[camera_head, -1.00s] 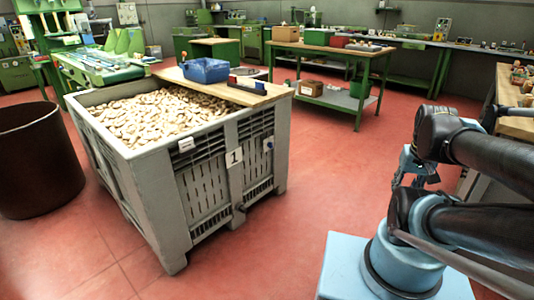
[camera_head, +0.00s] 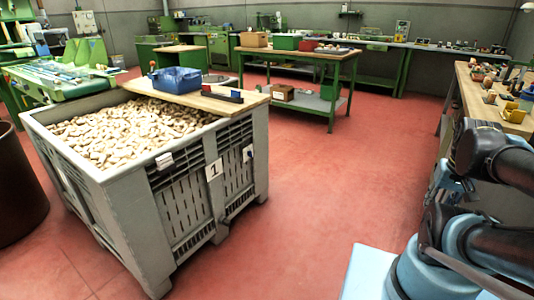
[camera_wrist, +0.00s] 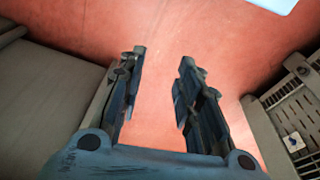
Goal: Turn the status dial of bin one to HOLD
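Bin one (camera_head: 92,213) is a grey slatted crate full of cork stoppers (camera_head: 130,130), on the left in the head view. A white plate marked "1" (camera_head: 214,169) is on its side. A small white plate (camera_head: 247,154) right of the number may carry the status dial; its setting is too small to read. In the wrist view a white plate with a small dark knob (camera_wrist: 293,142) shows on a grey slatted wall at the right edge. My gripper (camera_wrist: 160,75) is open and empty above the red floor, with its fingers apart and that plate off to its right.
A wooden board (camera_head: 200,98) across the bin's back carries a blue tray (camera_head: 175,79). A brown drum (camera_head: 20,190) stands at the left. A green workbench (camera_head: 335,75) is behind, and a cluttered wooden bench (camera_head: 480,105) at right. Open red floor (camera_head: 320,180) lies between.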

